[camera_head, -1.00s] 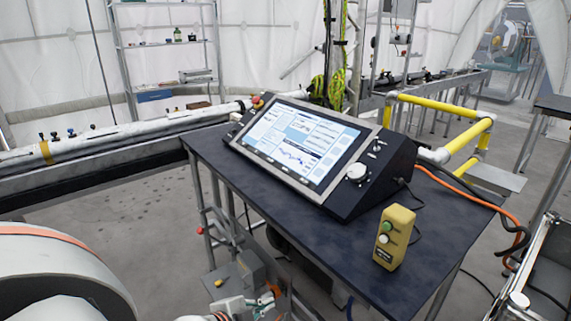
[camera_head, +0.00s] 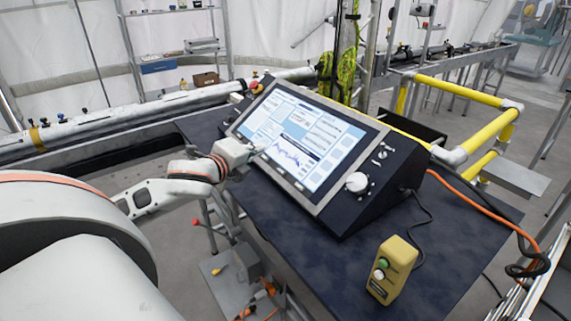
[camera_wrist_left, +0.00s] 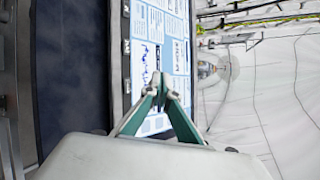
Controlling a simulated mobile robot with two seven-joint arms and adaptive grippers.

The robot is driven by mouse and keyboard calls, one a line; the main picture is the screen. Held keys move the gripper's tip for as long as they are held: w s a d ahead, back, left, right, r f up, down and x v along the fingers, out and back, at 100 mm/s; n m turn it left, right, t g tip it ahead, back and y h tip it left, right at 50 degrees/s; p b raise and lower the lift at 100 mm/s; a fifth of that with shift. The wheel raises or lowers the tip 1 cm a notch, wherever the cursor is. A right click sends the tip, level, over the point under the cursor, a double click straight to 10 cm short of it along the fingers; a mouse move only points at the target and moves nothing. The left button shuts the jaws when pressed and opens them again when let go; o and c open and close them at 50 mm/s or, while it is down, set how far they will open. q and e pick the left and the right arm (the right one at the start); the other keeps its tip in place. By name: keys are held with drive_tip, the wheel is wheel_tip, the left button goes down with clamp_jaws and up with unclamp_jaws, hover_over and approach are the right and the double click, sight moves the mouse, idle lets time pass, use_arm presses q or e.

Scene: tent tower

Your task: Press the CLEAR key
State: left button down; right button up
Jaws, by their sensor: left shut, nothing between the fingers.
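The control console (camera_head: 330,150) stands on the dark table with its tilted touchscreen (camera_head: 300,138) lit, showing panels, buttons and a blue graph. The on-screen lettering is too small for me to tell which key is CLEAR. My left gripper (camera_head: 256,150) comes in from the left and its tip is at the screen's left part. In the left wrist view my left gripper (camera_wrist_left: 160,82) is shut and empty, its green fingers meeting in front of the screen (camera_wrist_left: 152,48). I cannot tell whether the tips touch the glass. My right gripper is not in view.
A yellow button box (camera_head: 392,270) with a green and a white button stands on the table (camera_head: 330,270) in front of the console. A white knob (camera_head: 357,182) sits on the console's right side. Yellow rails (camera_head: 455,92) and an orange cable (camera_head: 480,212) lie to the right.

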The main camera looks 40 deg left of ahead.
sight(281, 171)
use_arm(q)
drive_tip(key=w+f+b, duration=0.1)
drive_tip(key=f+b, duration=0.1)
drive_tip(key=w+f+b, duration=0.1)
drive_tip(key=b, duration=0.1)
drive_tip(key=w+d+f+b, duration=0.1)
drive_tip(key=f+b, duration=0.1)
drive_tip(key=shift+f+b, duration=0.35)
drive_tip(key=shift+b, duration=0.05)
drive_tip(key=shift+w+d+f, duration=0.15)
drive_tip(key=shift+w+f, duration=0.3)
drive_tip(key=shift+w+d+f, duration=0.1)
drive_tip(key=shift+w+f, duration=0.15)
drive_tip(key=shift+f, duration=0.1)
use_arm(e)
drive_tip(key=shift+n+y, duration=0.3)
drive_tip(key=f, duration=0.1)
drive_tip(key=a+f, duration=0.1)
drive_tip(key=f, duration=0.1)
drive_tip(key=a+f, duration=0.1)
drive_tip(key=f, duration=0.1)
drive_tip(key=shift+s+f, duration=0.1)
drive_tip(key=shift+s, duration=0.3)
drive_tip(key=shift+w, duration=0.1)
use_arm(q)
drive_tip(key=shift+w+f, duration=0.1)
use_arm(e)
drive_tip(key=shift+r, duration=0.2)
